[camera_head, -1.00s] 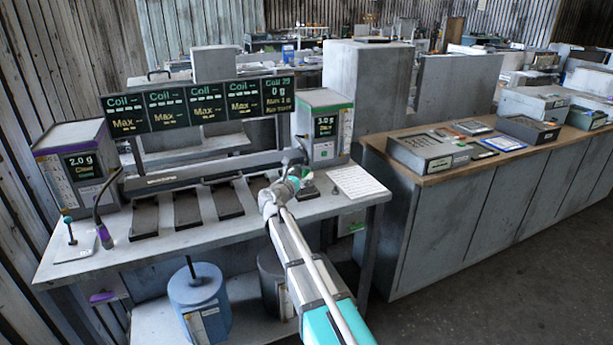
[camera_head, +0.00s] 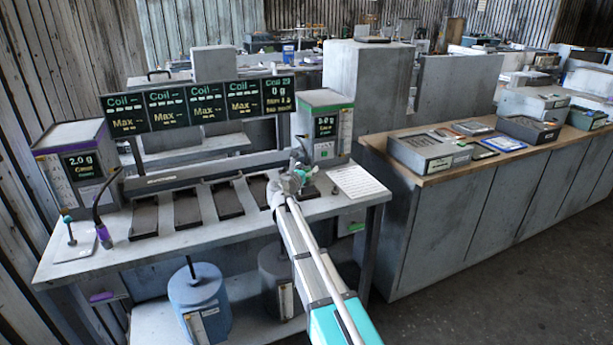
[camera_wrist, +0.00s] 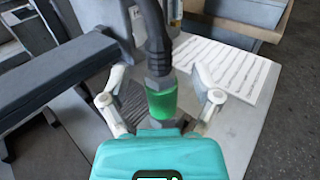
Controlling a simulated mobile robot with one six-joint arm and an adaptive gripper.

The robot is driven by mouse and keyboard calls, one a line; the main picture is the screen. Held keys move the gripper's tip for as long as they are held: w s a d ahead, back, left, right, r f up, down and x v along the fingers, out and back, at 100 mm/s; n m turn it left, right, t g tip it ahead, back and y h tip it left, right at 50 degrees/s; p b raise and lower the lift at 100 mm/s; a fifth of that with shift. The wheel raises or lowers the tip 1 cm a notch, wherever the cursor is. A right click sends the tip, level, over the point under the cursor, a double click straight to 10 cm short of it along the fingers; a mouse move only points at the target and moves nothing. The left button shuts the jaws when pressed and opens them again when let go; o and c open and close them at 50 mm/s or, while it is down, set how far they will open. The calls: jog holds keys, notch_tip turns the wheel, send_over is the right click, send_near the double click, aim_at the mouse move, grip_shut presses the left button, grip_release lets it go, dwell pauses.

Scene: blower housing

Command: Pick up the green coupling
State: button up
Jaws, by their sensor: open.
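The green coupling (camera_wrist: 162,100) is a bright green cylinder on the end of a black hose, below a grey hex collar, in the wrist view. My gripper (camera_wrist: 160,97) is open, with one pale finger on each side of the coupling and a visible gap at both sides. The lower end of the coupling is close to my teal gripper body; I cannot tell if they touch. In the head view my gripper (camera_head: 290,180) is over the right part of the bench, by the green-topped box, and my arm hides most of the coupling.
The bench (camera_head: 215,237) carries several dark pads and a row of coil displays (camera_head: 195,105). A green-trimmed box (camera_head: 325,128) stands behind my gripper and a printed sheet (camera_head: 357,181) lies to its right. A purple-trimmed box (camera_head: 78,160) stands at the left.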

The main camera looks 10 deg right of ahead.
dwell(0.4)
grip_shut()
